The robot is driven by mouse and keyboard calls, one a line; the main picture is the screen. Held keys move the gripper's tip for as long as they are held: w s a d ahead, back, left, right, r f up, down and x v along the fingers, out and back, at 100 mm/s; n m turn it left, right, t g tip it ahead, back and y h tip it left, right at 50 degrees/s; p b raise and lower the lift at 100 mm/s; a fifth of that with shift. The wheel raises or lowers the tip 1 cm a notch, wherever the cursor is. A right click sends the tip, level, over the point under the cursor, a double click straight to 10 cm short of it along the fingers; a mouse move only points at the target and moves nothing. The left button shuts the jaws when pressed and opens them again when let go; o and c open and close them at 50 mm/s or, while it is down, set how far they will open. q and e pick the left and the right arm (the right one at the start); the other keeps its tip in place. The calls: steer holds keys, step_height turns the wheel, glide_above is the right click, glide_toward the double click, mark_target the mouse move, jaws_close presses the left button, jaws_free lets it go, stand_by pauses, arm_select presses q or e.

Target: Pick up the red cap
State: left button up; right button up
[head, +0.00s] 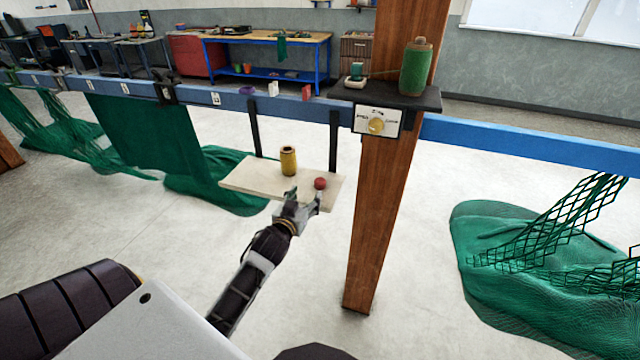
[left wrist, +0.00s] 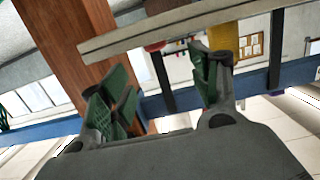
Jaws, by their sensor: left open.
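The red cap (head: 320,183) is a small round red thing on a pale board (head: 250,186) that hangs from the blue rail. A yellow spool (head: 288,161) stands on the board to its left. My left gripper (head: 304,199) is open at the board's front edge, just in front of the cap and slightly left of it. In the left wrist view, its green-padded fingers (left wrist: 160,88) are apart with nothing between them. There the cap (left wrist: 155,46) shows small against the board's edge (left wrist: 180,29), beyond the fingers. My right gripper is not in view.
A wooden post (head: 383,210) stands close to the right of the board. The blue rail (head: 240,100) runs behind the board, with two dark hangers. A green spool (head: 415,68) sits on a dark shelf at the post. Green nets (head: 510,250) lie on both sides.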

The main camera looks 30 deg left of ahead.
mark_target(319, 182)
arm_select(q)
steer(key=shift+x, duration=2.6)
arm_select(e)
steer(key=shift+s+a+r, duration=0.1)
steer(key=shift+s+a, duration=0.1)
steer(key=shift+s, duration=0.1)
arm_select(q)
steer(key=shift+w, duration=0.1)
steer(key=shift+d+p+x, duration=0.15)
steer(key=shift+p+x, duration=0.05)
steer(key=shift+x, duration=0.55)
steer(key=shift+d+p+x, duration=0.15)
steer(key=shift+x, duration=0.6)
steer(key=shift+w+a+f, duration=0.15)
steer(key=shift+w, duration=0.5)
steer(key=shift+w+a+f, duration=0.1)
steer(key=shift+w+a, duration=0.05)
steer(key=shift+w, duration=0.2)
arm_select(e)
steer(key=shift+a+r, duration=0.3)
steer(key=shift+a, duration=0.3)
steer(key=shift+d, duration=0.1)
